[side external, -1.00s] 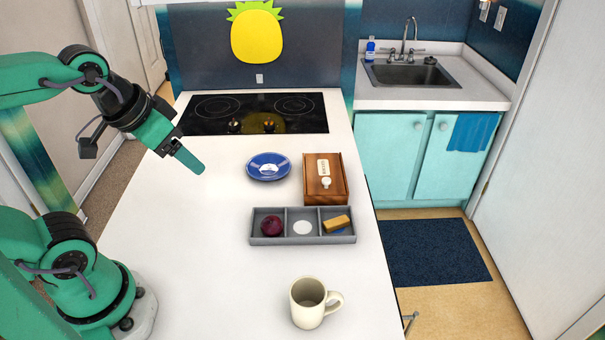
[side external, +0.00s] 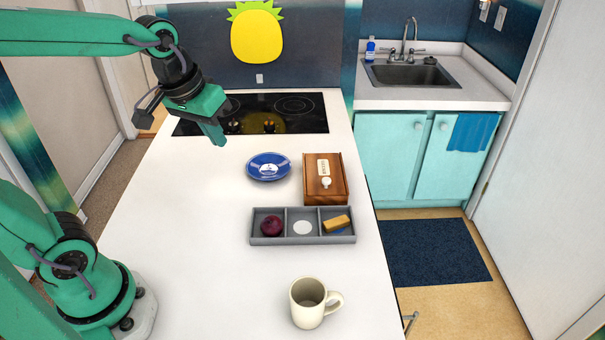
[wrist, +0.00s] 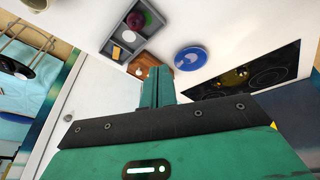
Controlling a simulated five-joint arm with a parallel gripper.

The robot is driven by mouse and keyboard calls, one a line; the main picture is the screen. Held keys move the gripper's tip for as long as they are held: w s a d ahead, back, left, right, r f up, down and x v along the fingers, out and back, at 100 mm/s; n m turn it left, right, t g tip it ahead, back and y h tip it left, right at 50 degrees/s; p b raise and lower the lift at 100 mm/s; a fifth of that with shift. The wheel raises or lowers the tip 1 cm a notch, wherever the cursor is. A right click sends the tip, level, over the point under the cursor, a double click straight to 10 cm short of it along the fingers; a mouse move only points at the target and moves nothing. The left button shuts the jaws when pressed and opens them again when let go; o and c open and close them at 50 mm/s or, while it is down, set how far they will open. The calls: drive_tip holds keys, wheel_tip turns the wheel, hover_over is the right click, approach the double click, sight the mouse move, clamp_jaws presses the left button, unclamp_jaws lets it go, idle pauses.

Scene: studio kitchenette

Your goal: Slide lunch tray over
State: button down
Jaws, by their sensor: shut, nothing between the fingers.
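The lunch tray (side external: 303,241) is a grey tray with three compartments, lying on the white counter right of centre in the side view. It holds a dark red round item (side external: 271,225) on the left, a white disc (side external: 302,227) in the middle and a tan block (side external: 336,223) on the right. The tray (wrist: 140,44) also shows at the top of the wrist view. My gripper (side external: 218,140) is shut and empty, above the counter by the cooktop's front edge, up and left of the tray and apart from it. Its fingers show in the wrist view (wrist: 158,75).
A blue plate (side external: 268,167) and a wooden box (side external: 325,180) sit just behind the tray. A cream mug (side external: 314,303) stands in front of it. The black cooktop (side external: 250,114) is at the back. The counter left of the tray is clear.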

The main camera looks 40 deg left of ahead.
drive_tip(key=w+f+n+g, duration=0.25)
drive_tip(key=w+f, duration=0.25)
drive_tip(key=w, duration=0.5)
drive_tip(key=n+g, duration=0.1)
drive_tip(key=n, duration=0.2)
hover_over(286, 203)
drive_tip(key=a, duration=0.1)
wheel_tip(286, 203, down, 8)
drive_tip(key=shift+w+a+f+n+g, duration=0.15)
drive_tip(key=shift+w+f+n+g, duration=0.15)
drive_tip(key=shift+w+f, duration=0.35)
drive_tip(key=shift+f, duration=0.1)
wheel_tip(286, 203, down, 10)
drive_tip(key=shift+s+r, duration=0.1)
drive_tip(key=shift+r, duration=0.05)
drive_tip(key=shift+s+d, duration=0.55)
drive_tip(key=shift+d, duration=0.1)
drive_tip(key=shift+s+d, duration=0.8)
